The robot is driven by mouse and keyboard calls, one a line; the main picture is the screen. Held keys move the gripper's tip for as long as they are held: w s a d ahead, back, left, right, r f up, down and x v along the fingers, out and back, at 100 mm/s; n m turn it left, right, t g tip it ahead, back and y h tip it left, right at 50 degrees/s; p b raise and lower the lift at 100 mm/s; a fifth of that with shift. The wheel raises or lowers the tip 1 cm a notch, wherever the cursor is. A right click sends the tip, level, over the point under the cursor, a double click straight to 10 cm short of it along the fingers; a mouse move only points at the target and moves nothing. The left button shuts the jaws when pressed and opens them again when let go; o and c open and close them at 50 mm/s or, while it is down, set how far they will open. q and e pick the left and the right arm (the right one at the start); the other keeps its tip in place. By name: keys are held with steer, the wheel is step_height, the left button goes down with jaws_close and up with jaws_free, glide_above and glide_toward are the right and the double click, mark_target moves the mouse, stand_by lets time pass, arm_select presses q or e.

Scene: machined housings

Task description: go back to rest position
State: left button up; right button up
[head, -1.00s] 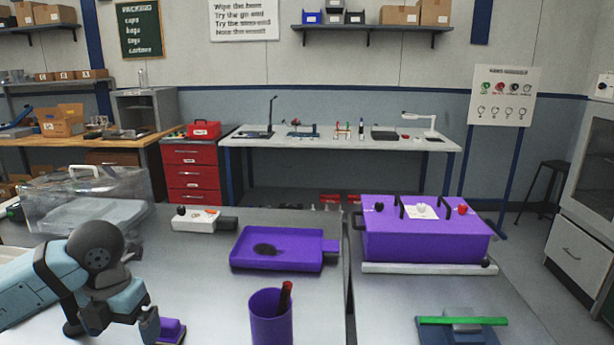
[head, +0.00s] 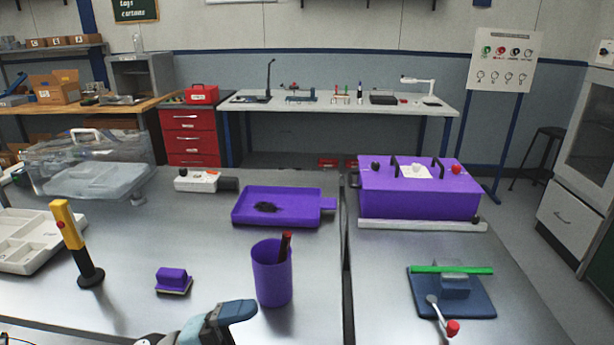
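A light blue and grey end of my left arm (head: 230,313) shows at the bottom edge, left of centre. I cannot make out two separate fingertips on it or whether they are apart, and I see nothing held there. It is in front of the purple cup and apart from the small purple block. My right gripper is out of view. The small purple block (head: 173,280) with a pale underside sits on the table (head: 120,315), with no gripper touching it.
A purple cup (head: 272,275) holds a dark red-tipped tool. Behind it is a purple tray (head: 310,217) with a dark patch. A yellow-black tool (head: 70,240) stands at left beside a white compartment tray (head: 25,255). At right are a purple box (head: 420,195) and a blue fixture (head: 480,305).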

arm_select(q)
steer(key=w+a+f+n+t+y, duration=0.1)
steer(key=a+f+n+t+y, duration=0.2)
steer(key=f+n+t+y, duration=0.6)
steer(key=w+a+f+n+t+y, duration=0.1)
steer(key=a+f+n+t+y, duration=0.25)
steer(key=n+t, duration=0.65)
steer(key=s+a+f+n+g+y, duration=0.2)
steer(key=s+f+n+g+y, duration=0.1)
steer(key=s+f+n+g, duration=0.3)
steer(key=s+a+f+n+g+y, duration=0.2)
steer(key=s+f+n+g, duration=0.3)
steer(key=f, duration=0.4)
step_height(320, 180, up, 16)
steer(key=s+a+m+t+p, duration=0.1)
steer(key=p, duration=2)
steer(key=shift+a+t+p, duration=0.25)
steer(key=shift+t+p, duration=0.05)
steer(key=shift+p, duration=0.05)
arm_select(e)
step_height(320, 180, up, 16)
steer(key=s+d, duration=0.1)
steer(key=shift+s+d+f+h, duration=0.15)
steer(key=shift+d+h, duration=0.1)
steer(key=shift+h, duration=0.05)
arm_select(q)
steer(key=shift+r, duration=0.15)
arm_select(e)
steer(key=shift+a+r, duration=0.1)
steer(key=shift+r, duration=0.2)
